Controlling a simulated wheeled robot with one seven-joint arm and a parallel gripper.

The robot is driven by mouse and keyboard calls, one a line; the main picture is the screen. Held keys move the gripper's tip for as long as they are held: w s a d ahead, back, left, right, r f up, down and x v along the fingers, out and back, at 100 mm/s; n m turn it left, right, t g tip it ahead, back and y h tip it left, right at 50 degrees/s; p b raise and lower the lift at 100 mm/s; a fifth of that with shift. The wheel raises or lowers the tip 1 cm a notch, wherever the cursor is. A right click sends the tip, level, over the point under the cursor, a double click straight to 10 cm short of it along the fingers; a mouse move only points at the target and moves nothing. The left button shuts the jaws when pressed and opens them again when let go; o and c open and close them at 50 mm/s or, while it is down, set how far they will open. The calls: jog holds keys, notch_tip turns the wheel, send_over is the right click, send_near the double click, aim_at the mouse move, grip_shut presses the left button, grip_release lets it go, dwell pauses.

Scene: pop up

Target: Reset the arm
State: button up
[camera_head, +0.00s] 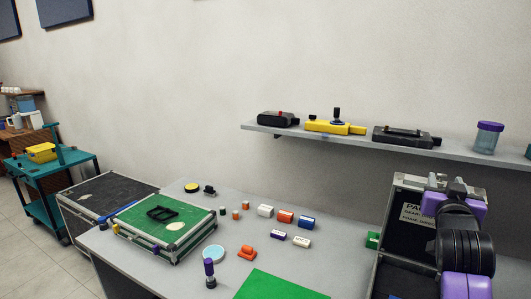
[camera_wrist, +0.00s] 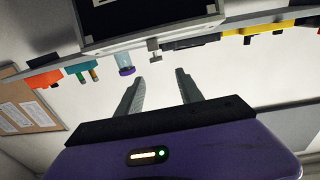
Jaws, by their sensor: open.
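My arm, purple and black, stands at the right of the head view, in front of an open black case. Its gripper end is up near the top edge of the case lid, where the fingers are hard to make out. In the wrist view my gripper (camera_wrist: 160,88) has its two grey fingers spread apart with nothing between them. The open case (camera_head: 408,205) has a silver edge and a label inside its lid. The case also shows at the top of the wrist view (camera_wrist: 150,38), close beyond the fingertips.
A wall shelf (camera_head: 350,143) holds black and yellow devices and a purple-lidded jar (camera_head: 487,137). The grey table (camera_head: 190,285) bears a green-topped case (camera_head: 150,232), several small blocks, a green mat (camera_head: 280,287) and a purple-topped item (camera_head: 209,272). A teal cart (camera_head: 50,190) stands left.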

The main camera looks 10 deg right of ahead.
notch_tip(320, 180, up, 4)
jog(key=s+a+f+n+t, duration=0.1)
jog(key=a+t, duration=0.1)
jog(key=s+a+f+n+t+y, duration=0.4)
jog(key=s+a+f+n+y, duration=0.15)
jog(key=s+a+f, duration=1.15)
jog(key=s+a+f+g+y, duration=0.1)
jog(key=s+a+f+g, duration=0.1)
jog(key=s, duration=0.8)
jog(key=s+a+f+g+y, duration=0.2)
jog(key=s+a+f, duration=0.2)
jog(key=s, duration=0.5)
jog(key=s+a+f+g+y, duration=0.1)
jog(key=s+a, duration=0.4)
jog(key=s, duration=0.5)
notch_tip(320, 180, down, 2)
jog(key=shift+s+a+f+n+g+y, duration=0.15)
jog(key=shift+s+f+n+g+y, duration=0.2)
jog(key=shift+y, duration=0.4)
jog(key=shift+r, duration=0.1)
